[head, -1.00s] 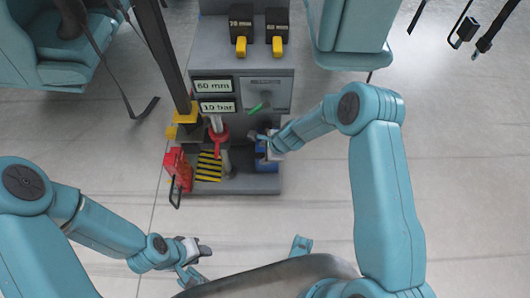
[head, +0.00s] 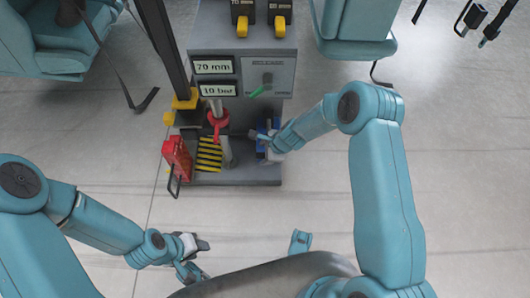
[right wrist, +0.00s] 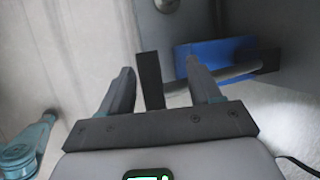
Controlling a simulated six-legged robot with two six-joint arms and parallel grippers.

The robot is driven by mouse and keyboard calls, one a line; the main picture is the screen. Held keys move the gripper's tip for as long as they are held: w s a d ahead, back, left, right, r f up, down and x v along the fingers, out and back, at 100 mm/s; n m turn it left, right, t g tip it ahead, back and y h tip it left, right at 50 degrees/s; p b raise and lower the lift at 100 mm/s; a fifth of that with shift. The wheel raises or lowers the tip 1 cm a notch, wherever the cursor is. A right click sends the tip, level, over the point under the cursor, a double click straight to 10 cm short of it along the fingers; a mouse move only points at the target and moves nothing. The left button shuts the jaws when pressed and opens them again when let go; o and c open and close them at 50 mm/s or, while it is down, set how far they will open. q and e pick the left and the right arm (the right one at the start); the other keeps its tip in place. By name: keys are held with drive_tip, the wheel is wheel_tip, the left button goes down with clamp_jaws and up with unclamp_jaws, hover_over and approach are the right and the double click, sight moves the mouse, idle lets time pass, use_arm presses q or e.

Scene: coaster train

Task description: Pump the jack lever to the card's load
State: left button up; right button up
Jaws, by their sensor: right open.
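My right gripper (head: 268,140) is low at the front right of the grey jack stand, beside a blue block (head: 268,126). In the right wrist view its fingers (right wrist: 163,88) are open, with a dark upright bar (right wrist: 150,80) between them. A grey rod (right wrist: 220,80) runs from the bar across the blue block (right wrist: 215,55); I take these for the jack lever, and cannot tell contact. The stand's displays read 70 mm (head: 213,67) and 10 bar (head: 211,90). My left gripper (head: 198,258) is open and empty above the floor. I cannot identify the card.
A red box with a black handle (head: 177,158) is at the stand's left, beside a yellow-black striped plate (head: 209,155). A red collar (head: 218,120) is on a post.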

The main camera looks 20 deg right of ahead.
drive_tip(key=shift+w+d+r, duration=0.2)
drive_tip(key=shift+w+d, duration=0.2)
drive_tip(key=shift+d, duration=0.1)
drive_tip(key=shift+r, duration=0.25)
drive_tip(key=s+p+v, duration=0.1)
drive_tip(key=p+v, duration=0.4)
drive_tip(key=v, duration=1)
drive_tip(key=shift+a+r+p, duration=0.2)
drive_tip(key=shift+p, duration=0.1)
drive_tip(key=shift+s, duration=0.1)
